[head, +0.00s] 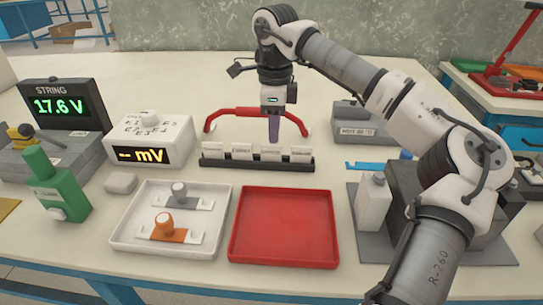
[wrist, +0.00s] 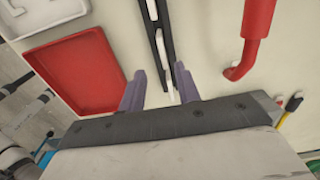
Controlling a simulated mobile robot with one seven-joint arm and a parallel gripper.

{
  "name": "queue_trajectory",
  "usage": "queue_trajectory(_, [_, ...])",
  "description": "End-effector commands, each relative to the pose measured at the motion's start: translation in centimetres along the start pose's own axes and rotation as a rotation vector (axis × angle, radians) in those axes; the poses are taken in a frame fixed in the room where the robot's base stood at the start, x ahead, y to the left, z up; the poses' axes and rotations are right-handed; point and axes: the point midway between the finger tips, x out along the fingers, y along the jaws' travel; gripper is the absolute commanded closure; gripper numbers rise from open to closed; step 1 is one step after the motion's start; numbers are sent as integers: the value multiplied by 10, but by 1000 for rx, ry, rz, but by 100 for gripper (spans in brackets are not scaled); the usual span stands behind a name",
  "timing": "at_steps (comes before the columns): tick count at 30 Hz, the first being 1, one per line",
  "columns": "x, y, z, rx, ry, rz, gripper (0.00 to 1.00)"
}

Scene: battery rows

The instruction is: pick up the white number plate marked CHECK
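Several white plates stand upright in a dark rack (head: 258,163) on the table in the head view. The second white plate from the left (head: 242,152) bears small dark lettering too small to read, so I cannot tell which plate is marked CHECK. My gripper (head: 274,137) points down at the rack, near the third white plate (head: 270,155). In the wrist view my gripper (wrist: 160,82) is open, its two purple fingers apart. The rack (wrist: 166,40) runs between them, with the plates seen edge-on. A white plate edge (wrist: 169,91) shows between the fingers, with no visible contact.
A red curved handle (head: 232,113) arches behind the rack. A red tray (head: 283,228) lies empty in front, beside a white tray (head: 171,218) holding two fittings.

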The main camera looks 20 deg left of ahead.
Motion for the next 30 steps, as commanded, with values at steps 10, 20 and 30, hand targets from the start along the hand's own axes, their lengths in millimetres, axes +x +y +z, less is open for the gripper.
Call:
queue_trajectory(10, [25, -2, 4, -2, -2, 1, 67])
queue_trajectory(20, [64, -5, 8, -1, -2, 0, 67])
queue_trajectory(30, [63, -5, 8, -1, -1, -1, 91])
